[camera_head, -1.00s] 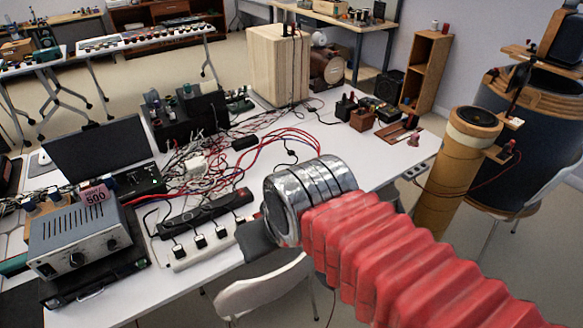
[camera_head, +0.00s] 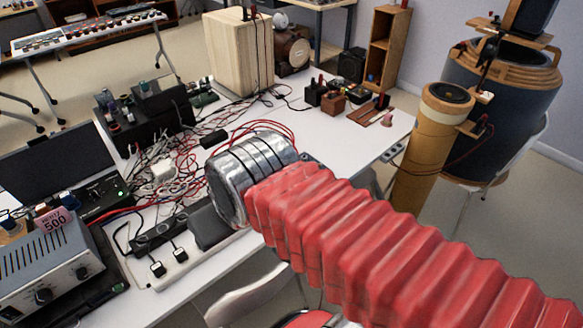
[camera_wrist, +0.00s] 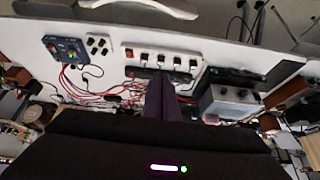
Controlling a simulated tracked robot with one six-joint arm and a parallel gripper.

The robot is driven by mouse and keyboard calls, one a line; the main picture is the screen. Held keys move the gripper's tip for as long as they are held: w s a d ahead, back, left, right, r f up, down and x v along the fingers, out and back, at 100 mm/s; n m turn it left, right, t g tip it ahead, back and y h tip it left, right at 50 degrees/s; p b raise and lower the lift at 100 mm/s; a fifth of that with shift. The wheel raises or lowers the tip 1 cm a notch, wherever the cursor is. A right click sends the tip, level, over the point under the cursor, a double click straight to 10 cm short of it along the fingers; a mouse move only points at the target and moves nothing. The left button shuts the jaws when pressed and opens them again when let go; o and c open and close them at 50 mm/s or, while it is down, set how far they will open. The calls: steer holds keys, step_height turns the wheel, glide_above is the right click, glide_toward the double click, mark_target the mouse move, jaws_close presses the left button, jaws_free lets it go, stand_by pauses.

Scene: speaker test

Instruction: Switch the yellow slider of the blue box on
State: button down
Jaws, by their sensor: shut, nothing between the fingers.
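A blue box (camera_wrist: 65,50) lies on the white table near its edge, at the upper left of the wrist view. Small light and yellowish spots show on its face, but I cannot make out the slider or its position. In the head view I do not see the box; my arm covers part of the table. My gripper (camera_wrist: 160,97) is shut and empty. In the wrist view it points at the table beside the white power strip, right of the blue box and apart from it. In the head view its dark end (camera_head: 210,227) shows over the power strip.
A power strip (camera_wrist: 165,61) with several plugs and a grey amplifier (camera_wrist: 232,102) lie right of the blue box in the wrist view. Tangled red cables (camera_wrist: 85,96) run below the box. A chair (camera_head: 245,300) stands at the table's front edge.

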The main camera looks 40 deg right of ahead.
steer(key=shift+w, duration=0.1)
steer(key=w+d+f+g, duration=0.1)
steer(key=w+d+f, duration=0.2)
steer(key=w+d, duration=1.15)
steer(key=w+d+f, duration=0.3)
steer(key=d+f, duration=0.3)
steer(key=d, duration=0.5)
steer(key=w+d+f, duration=0.3)
steer(key=d+f, duration=0.4)
steer(key=d, duration=0.4)
steer(key=shift+w+d+f+g, duration=0.15)
steer(key=shift+w+g, duration=0.1)
steer(key=shift+g, duration=0.15)
steer(key=shift+x, duration=5.05)
